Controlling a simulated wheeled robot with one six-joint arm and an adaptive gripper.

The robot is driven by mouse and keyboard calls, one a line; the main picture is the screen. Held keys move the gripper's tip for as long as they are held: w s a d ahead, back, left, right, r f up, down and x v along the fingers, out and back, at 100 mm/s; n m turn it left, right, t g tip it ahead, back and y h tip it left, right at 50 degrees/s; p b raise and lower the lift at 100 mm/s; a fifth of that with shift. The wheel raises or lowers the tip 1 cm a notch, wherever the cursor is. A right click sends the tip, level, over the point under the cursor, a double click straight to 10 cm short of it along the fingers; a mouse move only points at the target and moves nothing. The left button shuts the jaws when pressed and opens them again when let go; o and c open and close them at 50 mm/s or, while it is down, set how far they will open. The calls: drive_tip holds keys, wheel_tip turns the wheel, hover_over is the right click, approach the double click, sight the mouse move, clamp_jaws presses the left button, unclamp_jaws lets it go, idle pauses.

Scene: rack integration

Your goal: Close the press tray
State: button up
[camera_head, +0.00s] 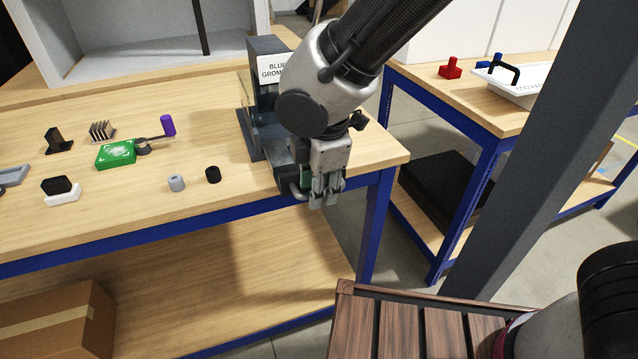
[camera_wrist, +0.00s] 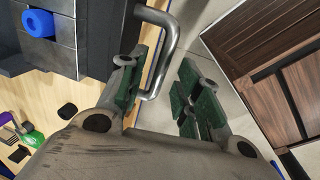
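The press (camera_head: 268,75) stands at the right end of the wooden workbench, with a white label reading "BLUE GROM...", partly hidden by my arm. Its tray (camera_wrist: 68,42) shows in the wrist view as a grey block holding a blue ring (camera_wrist: 38,23). A grey bar handle (camera_wrist: 170,38) sticks out from the tray front; it also shows in the head view (camera_head: 292,190) at the bench edge. My gripper (camera_head: 326,194) points down just right of the handle. In the wrist view its green-padded fingers (camera_wrist: 160,85) are apart, and the handle shows between them, nearer the left finger. Contact cannot be told.
A green part (camera_head: 116,154), a purple-handled tool (camera_head: 167,126) and small grey and black cylinders (camera_head: 177,183) lie left on the bench. A dark grey post (camera_head: 550,150) stands at right. A brown slatted surface (camera_head: 400,325) lies in front. A second bench (camera_head: 470,95) stands behind.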

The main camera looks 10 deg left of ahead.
clamp_jaws()
drive_tip(key=w+a, duration=0.2)
drive_tip(key=w, duration=0.2)
drive_tip(key=w+a, duration=0.3)
drive_tip(key=w, duration=0.2)
drive_tip(key=w+a, duration=0.3)
drive_tip(key=w, duration=0.1)
drive_tip(key=shift+w+a, duration=0.25)
drive_tip(key=shift+w, duration=0.15)
unclamp_jaws()
wheel_tip(320, 180, up, 12)
drive_tip(key=s+d, duration=0.1)
drive_tip(key=s, duration=0.1)
drive_tip(key=shift+d, duration=0.15)
